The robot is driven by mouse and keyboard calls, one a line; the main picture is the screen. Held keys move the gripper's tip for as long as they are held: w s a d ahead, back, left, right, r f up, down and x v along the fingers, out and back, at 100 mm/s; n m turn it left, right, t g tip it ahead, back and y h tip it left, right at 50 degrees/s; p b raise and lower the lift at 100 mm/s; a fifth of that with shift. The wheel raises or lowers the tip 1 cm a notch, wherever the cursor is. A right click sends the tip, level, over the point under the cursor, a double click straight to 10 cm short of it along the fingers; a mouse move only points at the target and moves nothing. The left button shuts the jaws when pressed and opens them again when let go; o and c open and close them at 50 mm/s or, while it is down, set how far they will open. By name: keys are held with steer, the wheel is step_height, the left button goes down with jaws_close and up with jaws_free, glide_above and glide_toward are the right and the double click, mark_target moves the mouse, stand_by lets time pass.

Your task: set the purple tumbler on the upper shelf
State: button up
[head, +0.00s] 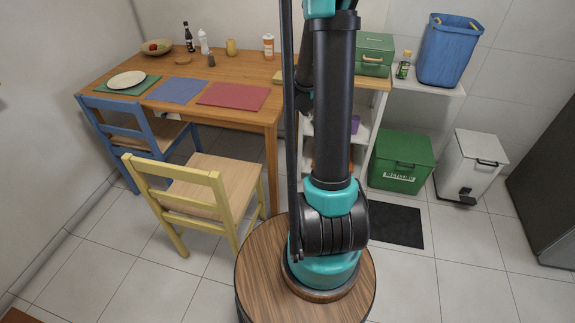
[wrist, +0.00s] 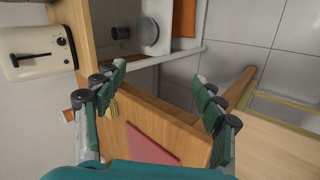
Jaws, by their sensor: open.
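No purple tumbler shows in the wrist view. My gripper (wrist: 160,75) is open and empty in the wrist view, its fingers wide apart above the wooden table's edge. My gripper is not visible in the head view. I cannot tell which shelf is the upper one.
The wooden table (head: 150,70) holds placemats, a plate and bottles. A yellow chair (head: 200,190) and a blue chair (head: 130,130) stand before it. A green bin (head: 402,155) and white bin (head: 468,165) stand right. A cream toaster (wrist: 38,52) is left in the wrist view.

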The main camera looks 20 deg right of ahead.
steer(key=s+a+m+y, duration=0.1)
steer(key=s+a+m, duration=0.2)
steer(key=s+a, duration=0.3)
steer(key=s+a+m+g+y, duration=0.1)
steer(key=s+a, duration=0.5)
steer(key=s, duration=0.7)
steer(key=s+a+f+m+g+y, duration=0.1)
steer(key=s+a+m+y, duration=0.2)
steer(key=s, duration=0.7)
steer(key=a+m, duration=0.2)
steer(key=a, duration=0.1)
steer(key=shift+a, duration=0.35)
